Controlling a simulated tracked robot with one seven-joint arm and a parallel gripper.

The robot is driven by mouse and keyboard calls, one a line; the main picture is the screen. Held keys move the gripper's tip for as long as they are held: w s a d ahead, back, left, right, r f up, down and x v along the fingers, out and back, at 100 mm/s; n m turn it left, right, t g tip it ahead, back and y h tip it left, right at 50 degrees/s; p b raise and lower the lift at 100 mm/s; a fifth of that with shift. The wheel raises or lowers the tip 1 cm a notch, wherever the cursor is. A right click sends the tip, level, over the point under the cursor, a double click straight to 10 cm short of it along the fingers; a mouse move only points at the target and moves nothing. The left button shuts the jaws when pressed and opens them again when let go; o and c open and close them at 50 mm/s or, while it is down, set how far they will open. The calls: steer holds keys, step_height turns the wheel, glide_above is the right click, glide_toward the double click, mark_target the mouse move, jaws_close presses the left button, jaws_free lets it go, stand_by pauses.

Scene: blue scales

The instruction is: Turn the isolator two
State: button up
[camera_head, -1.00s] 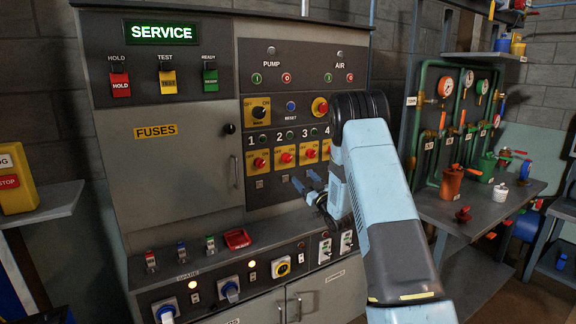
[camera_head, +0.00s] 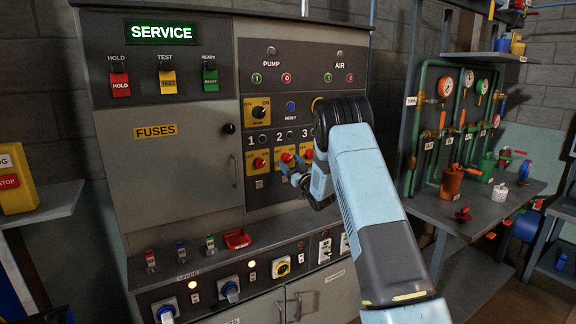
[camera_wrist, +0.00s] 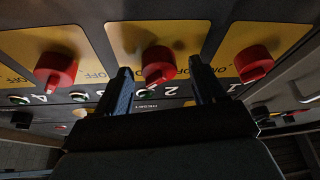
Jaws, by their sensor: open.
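Isolator two is a red knob (camera_head: 286,157) on a yellow plate below the number 2 on the cabinet front. In the wrist view, where the labels appear upside down, the same knob (camera_wrist: 158,65) is in the centre. My gripper (camera_wrist: 160,75) is open, with one finger on each side of that knob. I see no clear contact, and depth around the knob cannot be told. In the head view my gripper (camera_head: 292,170) is just in front of the knob and partly covers its plate.
The red knob of isolator one (camera_head: 259,163) is to the left; it also shows on the right of the wrist view (camera_wrist: 252,63). Another red knob (camera_wrist: 56,70) is on the wrist view's left. My arm hides isolator four.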

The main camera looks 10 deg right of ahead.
steer(key=shift+c, duration=0.3)
steer(key=c, duration=0.9)
steer(key=shift+a, duration=0.4)
steer(key=shift+c, duration=0.5)
steer(key=shift+d+n+y, duration=0.25)
steer(key=shift+n+y, duration=0.05)
steer(key=shift+n, duration=0.3)
steer(key=n+g+y, duration=0.1)
steer(key=n, duration=0.3)
steer(key=shift+d+g, duration=0.15)
steer(key=shift+g, duration=0.25)
steer(key=n+g+y, duration=0.1)
steer(key=n, duration=0.2)
steer(key=n+g+y, duration=0.1)
steer(key=n, duration=0.3)
steer(key=shift+w+d+g, duration=0.1)
steer(key=shift+d+g, duration=0.05)
steer(key=shift+g, duration=0.25)
steer(key=n+g, duration=0.1)
steer(key=n, duration=0.3)
steer(key=shift+r+n+g, duration=0.2)
steer(key=shift+n+g, duration=0.2)
steer(key=shift+r+n+g+h, duration=0.1)
steer(key=shift+n+g+h, duration=0.25)
steer(key=shift+n, duration=0.65)
steer(key=shift+r+n+g+h, duration=0.1)
steer(key=shift+n+g+h, duration=0.2)
steer(key=shift+n, duration=0.7)
steer(key=shift+d, duration=0.1)
